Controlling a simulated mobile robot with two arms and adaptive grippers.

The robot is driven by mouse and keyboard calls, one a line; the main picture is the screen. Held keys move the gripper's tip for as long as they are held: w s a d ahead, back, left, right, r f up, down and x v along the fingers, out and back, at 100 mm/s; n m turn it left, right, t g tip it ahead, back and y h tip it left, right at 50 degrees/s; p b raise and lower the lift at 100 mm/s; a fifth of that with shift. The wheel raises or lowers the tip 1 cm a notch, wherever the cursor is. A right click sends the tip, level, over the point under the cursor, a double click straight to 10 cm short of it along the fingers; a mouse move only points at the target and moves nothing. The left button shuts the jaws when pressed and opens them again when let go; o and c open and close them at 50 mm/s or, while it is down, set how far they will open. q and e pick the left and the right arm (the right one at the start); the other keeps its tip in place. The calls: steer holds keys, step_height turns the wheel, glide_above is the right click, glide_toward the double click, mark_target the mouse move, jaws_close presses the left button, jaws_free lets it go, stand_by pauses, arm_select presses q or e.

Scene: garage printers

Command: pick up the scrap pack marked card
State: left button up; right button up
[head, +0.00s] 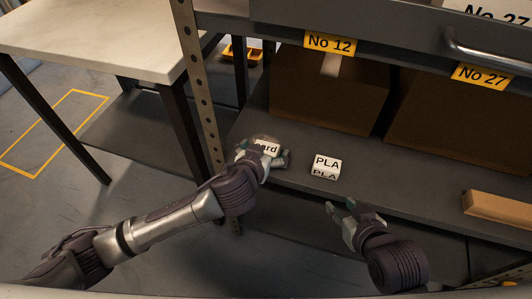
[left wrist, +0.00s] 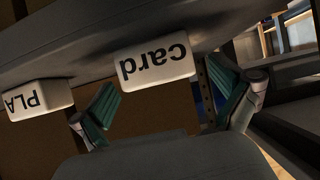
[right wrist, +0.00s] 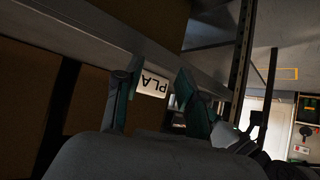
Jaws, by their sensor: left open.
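The white scrap pack marked card (head: 268,147) sits on the grey shelf near its left upright, partly hidden by my left gripper (head: 262,157). In the left wrist view the card pack (left wrist: 157,60) shows upside down, ahead of and between the open fingers of my left gripper (left wrist: 165,107). I cannot tell whether the fingers touch it. A second white pack marked PLA (head: 326,166) stands to its right on the shelf. My right gripper (head: 357,217) is open and empty in front of the shelf. The PLA pack (right wrist: 152,82) shows between its fingers, further off.
Brown boxes (head: 325,100) stand behind the packs under labels No 12 (head: 329,42) and No 27 (head: 482,76). A perforated metal upright (head: 199,85) is close to the left of the card pack. A tan block (head: 497,210) lies to the right. Shelf around the PLA pack is clear.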

arm_select(q)
steer(key=shift+w+d+f, duration=0.15)
steer(key=shift+w+f, duration=0.1)
steer(key=shift+w, duration=0.2)
steer(key=c, duration=1)
